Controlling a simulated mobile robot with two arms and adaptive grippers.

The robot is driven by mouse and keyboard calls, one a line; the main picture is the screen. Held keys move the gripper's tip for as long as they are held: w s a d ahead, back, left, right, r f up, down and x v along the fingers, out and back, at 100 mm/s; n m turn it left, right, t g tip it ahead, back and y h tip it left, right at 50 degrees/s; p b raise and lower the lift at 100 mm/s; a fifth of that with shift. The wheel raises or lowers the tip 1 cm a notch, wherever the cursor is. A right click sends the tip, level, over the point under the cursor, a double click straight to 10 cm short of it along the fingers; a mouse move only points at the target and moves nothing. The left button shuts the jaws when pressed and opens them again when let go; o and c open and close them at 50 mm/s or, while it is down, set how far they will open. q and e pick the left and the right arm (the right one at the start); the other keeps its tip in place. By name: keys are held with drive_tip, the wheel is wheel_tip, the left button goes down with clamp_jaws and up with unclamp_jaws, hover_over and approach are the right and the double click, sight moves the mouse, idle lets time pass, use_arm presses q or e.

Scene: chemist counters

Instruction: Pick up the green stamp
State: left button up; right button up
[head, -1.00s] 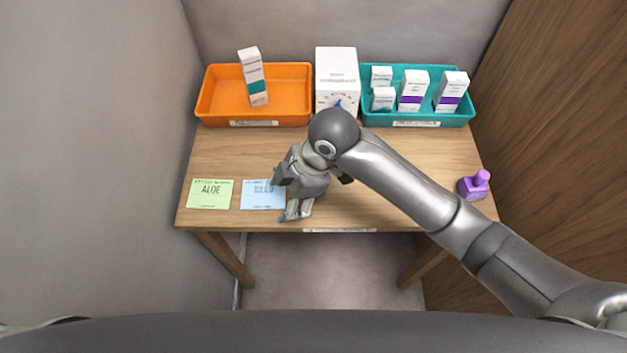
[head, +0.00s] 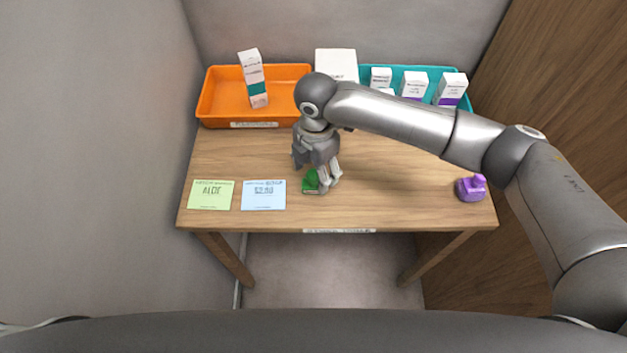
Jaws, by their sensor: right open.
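The green stamp (head: 310,182) stands on the wooden table, to the right of the blue card. Part of it is hidden behind my right gripper. My right gripper (head: 326,188) points down over the stamp, with its fingers open and close beside it on the right. I cannot tell whether the fingers touch it. My left gripper is not in view.
A green card (head: 211,195) and a blue card (head: 264,195) lie at the table's front left. A purple stamp (head: 471,188) stands at the right edge. An orange tray (head: 215,105), a white box (head: 336,63) and a teal tray (head: 462,101) with several boxes line the back.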

sight(313, 182)
drive_tip(key=shift+a+f+p, duration=0.1)
drive_tip(key=shift+f+p, duration=0.2)
drive_tip(key=shift+f, duration=0.35)
wheel_tip(313, 182, down, 4)
drive_tip(key=shift+a+f+p, duration=0.15)
drive_tip(key=shift+p, duration=0.35)
drive_tip(key=shift+c, duration=0.4)
drive_tip(key=c, duration=0.7)
